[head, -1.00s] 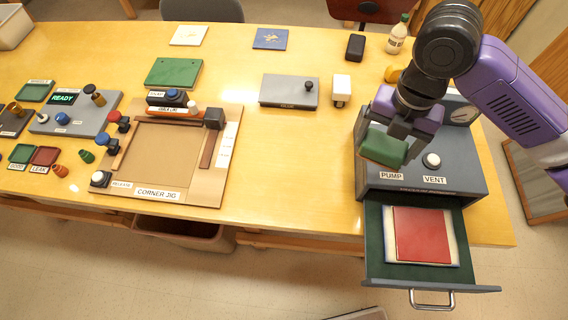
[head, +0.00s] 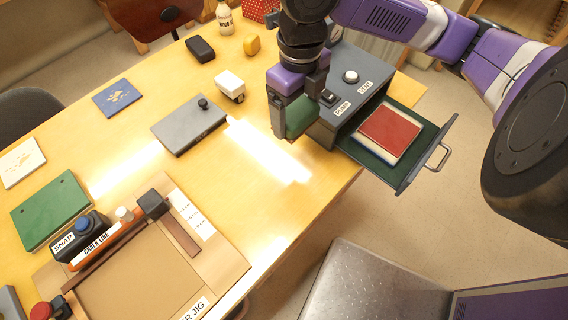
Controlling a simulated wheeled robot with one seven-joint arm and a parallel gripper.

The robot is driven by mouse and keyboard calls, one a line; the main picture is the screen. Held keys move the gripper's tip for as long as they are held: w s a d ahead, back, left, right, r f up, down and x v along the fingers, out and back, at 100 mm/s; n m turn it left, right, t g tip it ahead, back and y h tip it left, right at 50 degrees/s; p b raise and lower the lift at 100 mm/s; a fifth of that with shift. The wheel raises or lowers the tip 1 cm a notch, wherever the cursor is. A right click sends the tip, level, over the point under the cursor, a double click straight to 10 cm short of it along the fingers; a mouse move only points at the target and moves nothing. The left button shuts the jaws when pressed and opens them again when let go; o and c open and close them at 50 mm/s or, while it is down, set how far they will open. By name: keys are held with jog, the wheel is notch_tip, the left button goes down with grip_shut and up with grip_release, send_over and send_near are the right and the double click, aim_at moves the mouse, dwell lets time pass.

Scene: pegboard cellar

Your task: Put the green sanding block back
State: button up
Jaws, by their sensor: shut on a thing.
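My gripper (head: 293,128) is shut on the green sanding block (head: 300,117). It holds the block at the left side of the grey pump and vent box, and the fingers hide part of the block. I cannot tell whether the block touches the table or the box. The grey box (head: 352,88) stands at the table's right end. Its drawer (head: 412,162) is pulled out, with a red square sheet (head: 390,131) on a pale one inside.
Left of my gripper are a grey plate with a black knob (head: 188,126), a white block (head: 230,84), a black block (head: 200,49) and a yellow piece (head: 252,45). The corner jig (head: 226,268) lies at the front left. Bare table (head: 285,195) lies between jig and box.

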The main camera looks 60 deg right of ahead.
aim_at(294, 166)
notch_tip(294, 166, down, 18)
jog(key=shift+r+p, duration=0.1)
jog(key=shift+p, duration=0.2)
jog(key=shift+f, duration=0.2)
jog(key=o, duration=1.2)
jog(key=shift+o, duration=0.2)
